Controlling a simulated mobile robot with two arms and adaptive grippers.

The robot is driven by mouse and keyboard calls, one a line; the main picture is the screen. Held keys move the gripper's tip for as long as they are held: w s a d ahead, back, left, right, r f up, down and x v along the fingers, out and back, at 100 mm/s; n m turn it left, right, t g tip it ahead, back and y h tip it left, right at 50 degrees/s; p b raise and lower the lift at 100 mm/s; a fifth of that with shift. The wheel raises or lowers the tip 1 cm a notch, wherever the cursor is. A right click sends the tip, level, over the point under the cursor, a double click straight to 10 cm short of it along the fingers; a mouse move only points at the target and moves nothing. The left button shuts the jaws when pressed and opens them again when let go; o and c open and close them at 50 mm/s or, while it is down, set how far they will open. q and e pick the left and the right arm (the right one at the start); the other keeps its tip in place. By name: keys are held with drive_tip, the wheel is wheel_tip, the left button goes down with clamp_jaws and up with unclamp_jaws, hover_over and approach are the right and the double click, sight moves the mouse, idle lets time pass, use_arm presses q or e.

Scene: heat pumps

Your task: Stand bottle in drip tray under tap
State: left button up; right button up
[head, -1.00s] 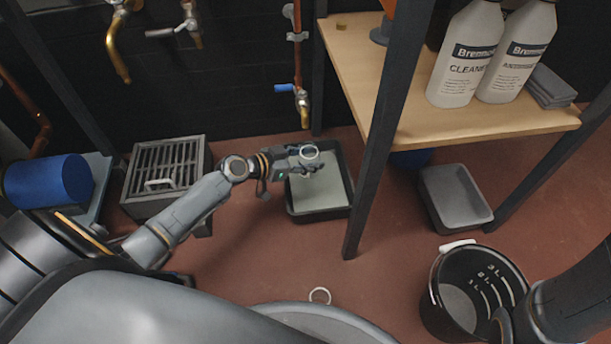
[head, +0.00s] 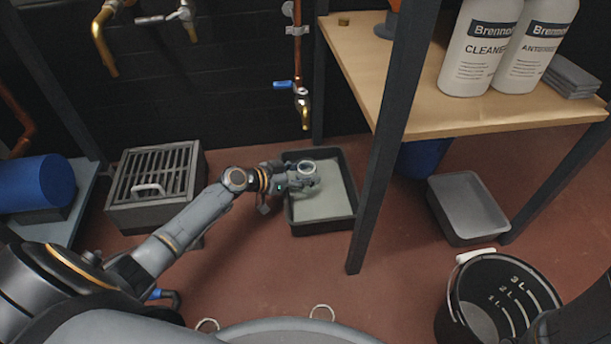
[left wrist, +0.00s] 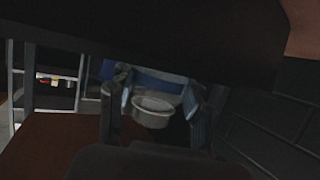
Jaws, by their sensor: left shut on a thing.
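My left gripper (head: 302,178) is shut on the bottle (head: 308,167), whose pale round open mouth faces up in the head view. The bottle also shows between the two fingers in the left wrist view (left wrist: 152,112); its lower body is mostly hidden. The drip tray (head: 337,227), black-rimmed with a grey inside, lies on the floor. Gripper and bottle overlap the tray's left half in the picture; I cannot tell whether the bottle touches the tray floor. The brass tap (head: 304,112) with a blue lever hangs on the wall pipe above the tray's back. My right gripper is out of view.
A shelf post (head: 385,160) stands right of the tray, carrying a wooden shelf (head: 440,118) with white bottles. A slatted grey box (head: 158,180) stands left. A grey bin (head: 466,205) and a black bucket (head: 497,290) are at right.

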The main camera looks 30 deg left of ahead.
use_arm(q)
drive_tip(key=shift+f, duration=0.15)
drive_tip(key=o, duration=1.1)
drive_tip(key=shift+r, duration=0.25)
drive_tip(key=shift+p+v, duration=2.5)
drive_tip(key=shift+v, duration=3.5)
